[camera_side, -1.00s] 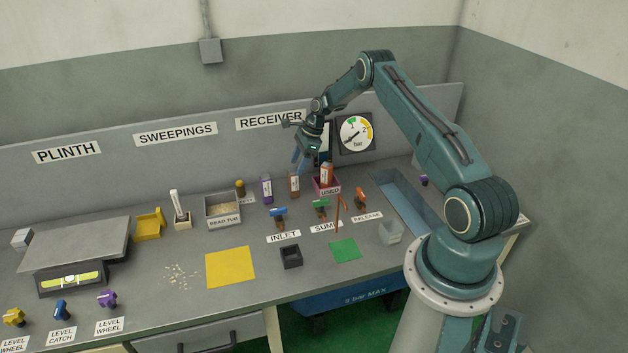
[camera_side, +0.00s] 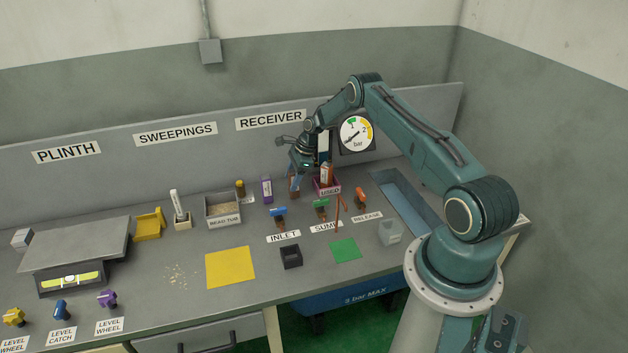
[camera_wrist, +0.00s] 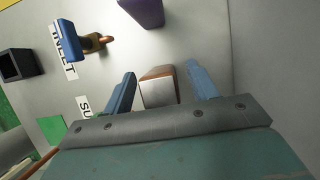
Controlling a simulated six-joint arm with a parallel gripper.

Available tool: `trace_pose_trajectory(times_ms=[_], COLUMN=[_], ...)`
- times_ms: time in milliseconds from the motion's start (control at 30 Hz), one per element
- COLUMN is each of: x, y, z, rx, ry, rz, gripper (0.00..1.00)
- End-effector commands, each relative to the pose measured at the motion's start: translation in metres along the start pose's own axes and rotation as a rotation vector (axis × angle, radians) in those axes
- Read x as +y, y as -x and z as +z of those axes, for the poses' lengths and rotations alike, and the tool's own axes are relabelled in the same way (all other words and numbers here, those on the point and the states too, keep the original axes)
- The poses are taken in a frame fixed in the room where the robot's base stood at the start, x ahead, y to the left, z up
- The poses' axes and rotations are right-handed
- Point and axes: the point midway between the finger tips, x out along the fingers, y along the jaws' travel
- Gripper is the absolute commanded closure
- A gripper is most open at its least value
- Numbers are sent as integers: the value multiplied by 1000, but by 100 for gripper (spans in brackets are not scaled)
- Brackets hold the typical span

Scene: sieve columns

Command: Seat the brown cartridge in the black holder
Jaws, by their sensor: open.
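A brown cartridge with a pale label (camera_side: 293,186) stands upright at the back of the bench. In the wrist view the brown cartridge (camera_wrist: 158,88) is between the two blue fingers of my gripper (camera_wrist: 160,73), with a visible gap on the right. My gripper (camera_side: 296,172) is open around its upper part, and my fingers partly hide it in the side view. The black holder (camera_side: 291,257) is an empty-looking square socket at the front of the bench, also at the left edge of the wrist view (camera_wrist: 18,65).
A purple cartridge (camera_side: 266,189) stands just left of the brown one. A red USED box (camera_side: 327,190) with another brown cartridge (camera_side: 327,173) is close on the right. Blue (camera_side: 278,212), green (camera_side: 321,205) and orange (camera_side: 361,196) valve handles stand in front.

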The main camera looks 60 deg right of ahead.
Motion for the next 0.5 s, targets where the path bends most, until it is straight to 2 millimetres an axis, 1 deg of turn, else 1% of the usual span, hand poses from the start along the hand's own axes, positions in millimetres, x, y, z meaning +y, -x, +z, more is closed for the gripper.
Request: trace_pose_trajectory(times_ms=[133, 500], x=[0, 0], y=[-7, -7], z=[0, 0], rx=[0, 0], ry=[-1, -1], rz=[0, -1], gripper=[42, 42])
